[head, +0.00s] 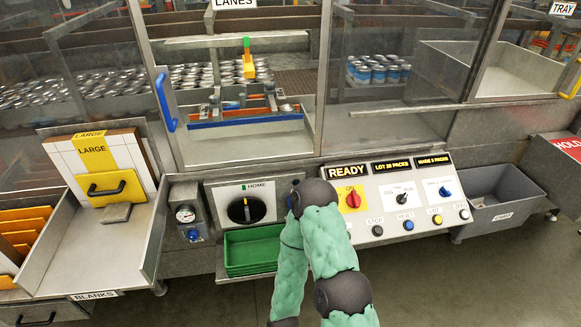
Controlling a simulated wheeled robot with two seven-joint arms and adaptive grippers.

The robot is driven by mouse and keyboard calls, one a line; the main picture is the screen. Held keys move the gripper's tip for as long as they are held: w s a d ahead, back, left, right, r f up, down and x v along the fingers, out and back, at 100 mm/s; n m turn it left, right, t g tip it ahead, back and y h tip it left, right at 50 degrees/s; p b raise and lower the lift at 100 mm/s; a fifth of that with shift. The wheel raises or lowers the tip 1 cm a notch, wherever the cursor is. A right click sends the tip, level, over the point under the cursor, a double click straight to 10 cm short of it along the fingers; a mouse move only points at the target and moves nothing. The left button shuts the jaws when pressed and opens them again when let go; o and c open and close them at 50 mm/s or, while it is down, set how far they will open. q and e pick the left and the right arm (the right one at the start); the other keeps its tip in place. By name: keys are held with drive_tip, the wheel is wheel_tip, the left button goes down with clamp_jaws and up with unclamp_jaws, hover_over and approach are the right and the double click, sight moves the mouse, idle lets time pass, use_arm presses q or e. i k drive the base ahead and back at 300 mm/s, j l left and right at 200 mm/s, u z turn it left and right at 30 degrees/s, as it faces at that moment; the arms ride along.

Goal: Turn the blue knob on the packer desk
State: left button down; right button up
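The packer desk (365,215) is a sloped pale panel right of centre in the head view. Its blue knob (445,190) sits on a white plate at the upper right of the panel, below a dark display. My green-sleeved arm links with black joints rise from the bottom centre and end at the panel's left edge, well left of the blue knob and apart from it. I cannot tell whether these links belong to one arm or both. No gripper fingers show, and the blue knob is unobstructed.
The desk also has a red knob (353,198) on yellow, a black selector (402,198) and a front row of buttons, including a blue one (408,225). A grey bin (505,190) is right, green trays (252,262) left. Glazed guarding stands behind.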

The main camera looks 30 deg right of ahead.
sight(444, 191)
drive_tip(key=z, duration=2)
